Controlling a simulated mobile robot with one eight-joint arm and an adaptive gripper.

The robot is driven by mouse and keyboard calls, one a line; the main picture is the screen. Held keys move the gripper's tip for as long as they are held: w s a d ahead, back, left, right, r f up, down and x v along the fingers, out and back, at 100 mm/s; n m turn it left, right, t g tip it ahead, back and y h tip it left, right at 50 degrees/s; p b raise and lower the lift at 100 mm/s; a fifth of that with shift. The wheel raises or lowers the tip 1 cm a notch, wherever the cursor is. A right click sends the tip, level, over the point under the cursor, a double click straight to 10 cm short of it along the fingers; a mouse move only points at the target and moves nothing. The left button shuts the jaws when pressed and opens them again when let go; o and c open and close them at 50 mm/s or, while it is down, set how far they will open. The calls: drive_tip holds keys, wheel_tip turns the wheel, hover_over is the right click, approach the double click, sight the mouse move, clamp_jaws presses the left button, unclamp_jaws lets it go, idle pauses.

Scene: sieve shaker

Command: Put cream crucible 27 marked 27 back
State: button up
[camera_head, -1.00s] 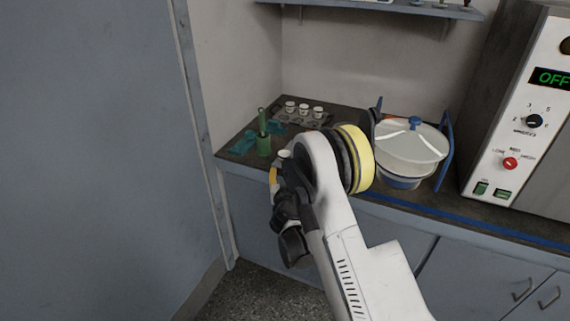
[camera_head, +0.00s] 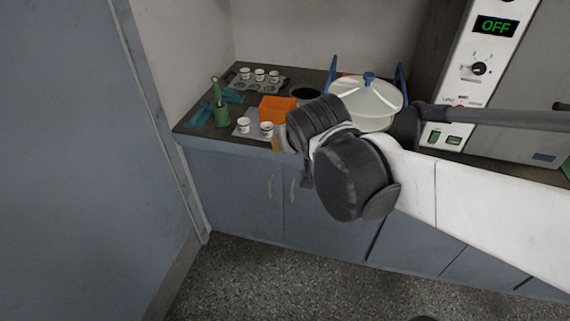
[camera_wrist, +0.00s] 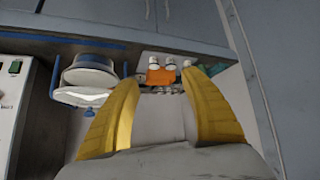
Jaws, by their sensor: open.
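Small cream crucibles stand in two places on the counter in the head view. Three (camera_head: 259,75) are in a grey rack (camera_head: 240,84) at the back left, and two (camera_head: 243,125) (camera_head: 266,128) show at the front on a grey plate (camera_head: 241,134). Their marks are too small to read, so I cannot tell which is 27. In the wrist view three pale crucibles (camera_wrist: 170,64) show in a row beyond my fingers. My gripper (camera_wrist: 160,82) is open and empty, its yellow fingers apart. In the head view my arm mostly hides it.
An orange box (camera_head: 278,107) stands behind the front crucibles. A green holder (camera_head: 221,116) and teal items (camera_head: 198,115) are at left. A white-lidded pot (camera_head: 366,100) with blue uprights stands right, beside a control cabinet showing OFF (camera_head: 495,26). A dark round opening (camera_head: 305,94) lies between.

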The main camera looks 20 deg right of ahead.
drive_tip(key=s+a+f+n+g+y, duration=0.1)
drive_tip(key=s+a+f+y, duration=0.1)
drive_tip(key=s, duration=1.1)
drive_tip(key=shift+a+f+g, duration=0.35)
drive_tip(key=shift+a+g, duration=0.05)
drive_tip(key=shift+a, duration=0.2)
